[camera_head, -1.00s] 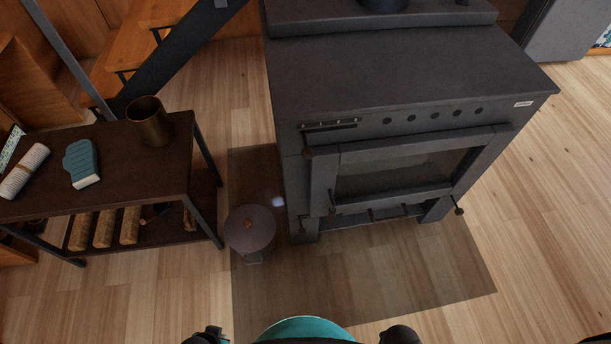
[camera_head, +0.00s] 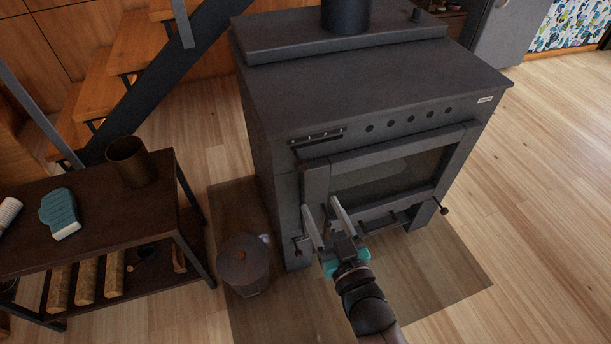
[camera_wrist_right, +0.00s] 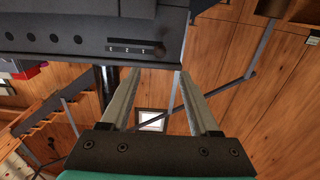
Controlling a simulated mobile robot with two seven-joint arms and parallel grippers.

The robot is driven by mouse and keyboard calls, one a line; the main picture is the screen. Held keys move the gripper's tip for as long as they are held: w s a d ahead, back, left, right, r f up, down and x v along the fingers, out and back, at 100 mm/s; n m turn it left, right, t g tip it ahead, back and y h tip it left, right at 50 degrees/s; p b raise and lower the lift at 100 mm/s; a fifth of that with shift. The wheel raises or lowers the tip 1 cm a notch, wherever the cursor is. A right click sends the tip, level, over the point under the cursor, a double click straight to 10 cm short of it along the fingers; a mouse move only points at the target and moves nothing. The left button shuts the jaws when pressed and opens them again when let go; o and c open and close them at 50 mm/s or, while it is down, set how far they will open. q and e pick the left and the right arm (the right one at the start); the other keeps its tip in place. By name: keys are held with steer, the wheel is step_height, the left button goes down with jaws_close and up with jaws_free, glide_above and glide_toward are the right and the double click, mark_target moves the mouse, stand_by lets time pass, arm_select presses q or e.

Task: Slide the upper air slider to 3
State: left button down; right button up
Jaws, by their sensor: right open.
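The black stove (camera_head: 375,85) stands in the middle of the head view. The upper air slider (camera_head: 318,137) is a narrow marked slot at the upper left of its front face, with a dark knob near the slot's left end. In the right wrist view, the slider strip (camera_wrist_right: 130,48) appears turned over, its knob at the right end; its digits are too small to read surely. My right gripper (camera_head: 320,203) is open and empty, in front of the stove door and below the slider, apart from it. My left gripper is out of view.
The stove door has a glass window (camera_head: 390,172) and a lower knob (camera_head: 443,209) at right. A lidded grey pot (camera_head: 243,262) stands on the floor at left. A dark side table (camera_head: 100,205) holds a brass cup (camera_head: 129,161) and a teal mitt (camera_head: 60,213).

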mark_target(303, 170)
steer(key=b+x, duration=0.3)
steer(key=x, duration=0.6)
steer(key=shift+f, duration=0.1)
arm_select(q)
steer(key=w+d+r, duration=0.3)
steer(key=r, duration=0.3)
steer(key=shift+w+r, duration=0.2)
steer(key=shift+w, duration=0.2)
arm_select(e)
steer(key=shift+x, duration=0.85)
jaws_close()
